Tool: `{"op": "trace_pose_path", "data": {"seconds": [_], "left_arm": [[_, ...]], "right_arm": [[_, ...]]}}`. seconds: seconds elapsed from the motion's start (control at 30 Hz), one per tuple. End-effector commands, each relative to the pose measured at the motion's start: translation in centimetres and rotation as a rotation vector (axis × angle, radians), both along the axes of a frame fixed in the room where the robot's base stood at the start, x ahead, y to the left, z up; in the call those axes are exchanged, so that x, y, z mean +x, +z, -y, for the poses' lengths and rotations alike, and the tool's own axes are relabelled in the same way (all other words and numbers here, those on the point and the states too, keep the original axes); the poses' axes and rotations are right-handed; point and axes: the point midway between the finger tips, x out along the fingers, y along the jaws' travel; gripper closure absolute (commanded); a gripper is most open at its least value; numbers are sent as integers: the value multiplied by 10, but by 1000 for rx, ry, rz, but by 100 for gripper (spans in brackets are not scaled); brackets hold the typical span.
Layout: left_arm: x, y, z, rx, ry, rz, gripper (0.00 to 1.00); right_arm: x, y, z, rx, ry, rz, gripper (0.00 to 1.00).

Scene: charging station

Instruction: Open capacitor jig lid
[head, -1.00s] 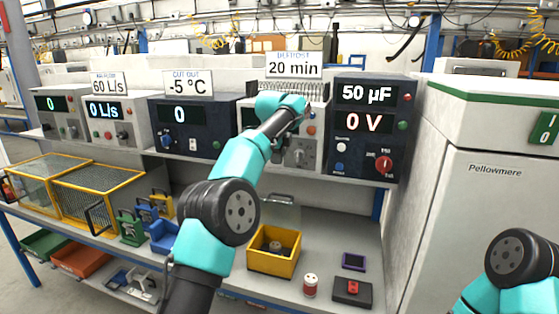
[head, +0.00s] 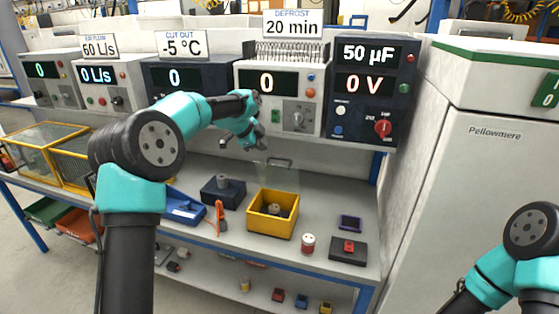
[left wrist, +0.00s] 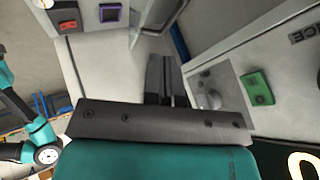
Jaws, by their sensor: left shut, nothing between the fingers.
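The yellow open-topped box (head: 272,214), apparently the capacitor jig, stands mid-bench with a grey round part (head: 274,209) inside. A clear lid (head: 277,178) with a dark handle (head: 280,162) stands raised at its back edge. My left gripper (head: 243,146) is shut and empty, above and behind the box, in front of the white 20 min unit. In the left wrist view its fingers (left wrist: 166,82) are close to that unit's grey knob (left wrist: 209,91) and green button (left wrist: 257,88); contact cannot be told. My right arm enters at lower right; its gripper is out of frame.
A row of instruments, including the dark 50 µF unit (head: 371,92), overhangs the bench back. A red-and-white cylinder (head: 308,244), a purple device (head: 350,223) and a dark box with a red top (head: 348,250) lie right of the yellow box. A dark blue box (head: 223,190) is left.

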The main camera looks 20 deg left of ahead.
Motion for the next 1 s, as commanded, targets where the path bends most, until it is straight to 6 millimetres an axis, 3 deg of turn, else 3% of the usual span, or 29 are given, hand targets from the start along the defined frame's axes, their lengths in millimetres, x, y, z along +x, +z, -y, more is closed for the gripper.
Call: {"op": "trace_pose_path", "data": {"seconds": [0.37, 0.8, 1.0], "left_arm": [[6, -10, 5, 1, -2, -2, 100], [38, -62, 33, 2, -2, -4, 100], [47, -75, 40, 2, 0, -1, 100]], "right_arm": [[0, 0, 0, 0, 0, 0, 100], [0, 0, 0, 0, 0, 0, 100], [0, 0, 0, 0, 0, 0, 100]]}}
